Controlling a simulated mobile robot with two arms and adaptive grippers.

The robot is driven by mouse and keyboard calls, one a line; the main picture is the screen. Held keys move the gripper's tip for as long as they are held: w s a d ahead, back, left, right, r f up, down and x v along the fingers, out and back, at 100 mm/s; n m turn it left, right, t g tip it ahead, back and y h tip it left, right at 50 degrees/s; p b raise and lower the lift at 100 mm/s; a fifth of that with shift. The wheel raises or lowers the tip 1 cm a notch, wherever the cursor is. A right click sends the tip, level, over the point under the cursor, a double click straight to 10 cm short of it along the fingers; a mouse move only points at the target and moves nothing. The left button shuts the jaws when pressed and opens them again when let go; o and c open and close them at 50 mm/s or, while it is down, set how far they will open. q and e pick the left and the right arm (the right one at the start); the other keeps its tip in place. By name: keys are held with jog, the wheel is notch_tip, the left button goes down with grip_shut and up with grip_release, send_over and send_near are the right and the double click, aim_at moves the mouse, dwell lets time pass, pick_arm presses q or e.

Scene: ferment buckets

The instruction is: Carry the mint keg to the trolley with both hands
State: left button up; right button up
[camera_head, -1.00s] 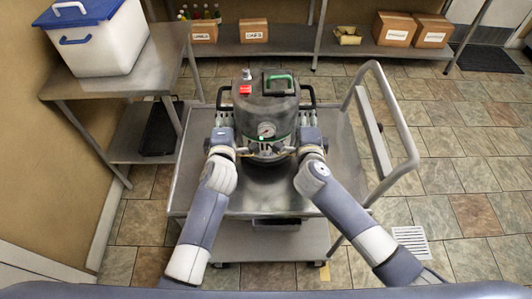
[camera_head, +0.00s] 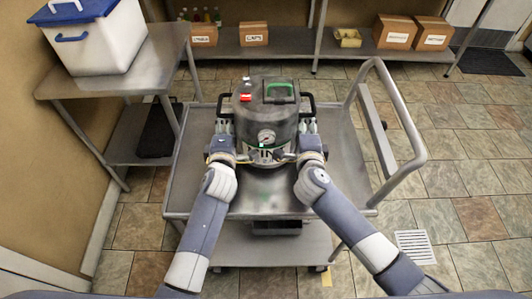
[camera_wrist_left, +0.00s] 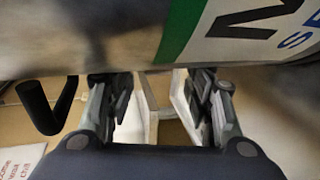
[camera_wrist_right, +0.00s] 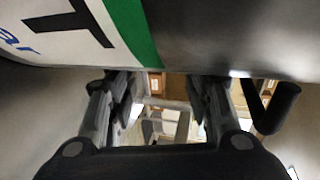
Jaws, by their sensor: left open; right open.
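The mint keg (camera_head: 265,110) is a grey metal drum with a gauge, a green-striped label and a black handle on each side. It stands upright on the deck of the metal trolley (camera_head: 190,190). My left gripper (camera_head: 223,133) and right gripper (camera_head: 310,133) are beside the keg's near left and near right sides, below the handles. In the left wrist view, the open left jaws (camera_wrist_left: 160,95) have nothing between them, and a handle (camera_wrist_left: 45,108) is outside them. In the right wrist view, the open right jaws (camera_wrist_right: 160,95) are likewise empty, with the other handle (camera_wrist_right: 275,105) outside.
A side table (camera_head: 165,65) at the left holds a white tub with a blue lid (camera_head: 95,40). A low shelf (camera_head: 290,42) at the back bears boxes and bottles. The trolley's push rail (camera_head: 410,150) rises at the right. Tiled floor to the right is clear, with a drain grate (camera_head: 415,247).

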pick_arm(q)
jog(key=shift+d+r+h, duration=0.15)
jog(key=shift+r+h, duration=0.25)
jog(key=shift+r, duration=0.05)
jog(key=shift+o, duration=0.6)
jog(key=shift+s+a+r, duration=0.15)
jog(key=shift+a, duration=0.45)
jog(key=o, duration=0.4)
jog(key=shift+a, duration=0.15)
jog(key=shift+c, duration=0.2)
jog(key=shift+a, duration=0.15)
pick_arm(e)
jog(key=shift+s+d+r+y, duration=0.3)
jog(key=shift+d+r+y, duration=0.15)
jog(key=shift+d, duration=0.15)
jog(key=o, duration=0.5)
jog(key=shift+d, duration=0.1)
jog(key=shift+f, duration=0.1)
